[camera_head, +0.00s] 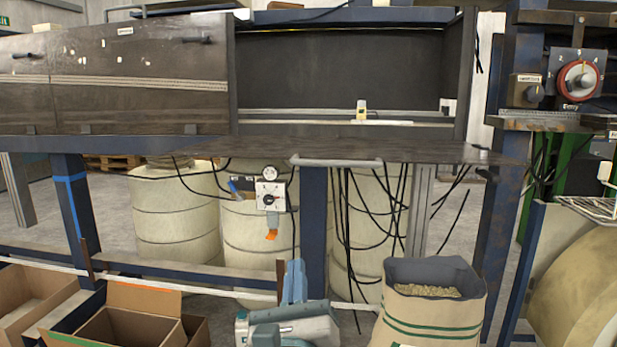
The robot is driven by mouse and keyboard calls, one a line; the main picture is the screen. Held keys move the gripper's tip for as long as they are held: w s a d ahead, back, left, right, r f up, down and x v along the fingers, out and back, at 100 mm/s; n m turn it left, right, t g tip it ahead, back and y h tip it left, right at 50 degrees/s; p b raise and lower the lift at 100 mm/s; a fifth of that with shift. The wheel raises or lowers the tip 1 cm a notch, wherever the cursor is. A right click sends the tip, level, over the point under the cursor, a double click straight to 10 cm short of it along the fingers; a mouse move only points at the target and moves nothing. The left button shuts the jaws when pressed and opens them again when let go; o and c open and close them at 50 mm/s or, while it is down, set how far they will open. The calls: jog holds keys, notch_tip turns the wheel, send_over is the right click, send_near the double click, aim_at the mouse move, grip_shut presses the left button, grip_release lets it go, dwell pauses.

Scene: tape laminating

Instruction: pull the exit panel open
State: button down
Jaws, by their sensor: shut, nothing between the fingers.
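A dark panel (430,152) lies folded down, roughly flat, below an open dark compartment (340,70) in the machine. A pale bar handle (337,162) runs along its front edge. To the left, other dark panels (130,75) stand closed, with black handles; their small labels are too small to read. I cannot tell from any label which one is the exit panel. My gripper (293,268) is at the bottom centre, below the folded-down panel and apart from its handle. Its blue fingers point up, shut and empty.
Cardboard boxes (130,300) stand at the lower left. An open sack of pellets (430,300) is just right of my gripper. A blue post (313,215), hanging black cables and a small control box (270,195) are under the panel. A red dial (578,78) is at the right.

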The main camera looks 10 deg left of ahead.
jog(key=w+r+m+t+h+p, duration=0.1)
jog(key=w+r+m, duration=0.1)
jog(key=r, duration=0.4)
jog(key=w+d+r+m+t+h+p, duration=0.1)
jog(key=w+r+m+h, duration=0.1)
jog(key=r, duration=0.4)
jog(key=shift+w+r+m+p, duration=0.15)
jog(key=shift+w+m+p, duration=0.15)
jog(key=shift+w+m, duration=0.7)
jog(key=shift+w, duration=0.15)
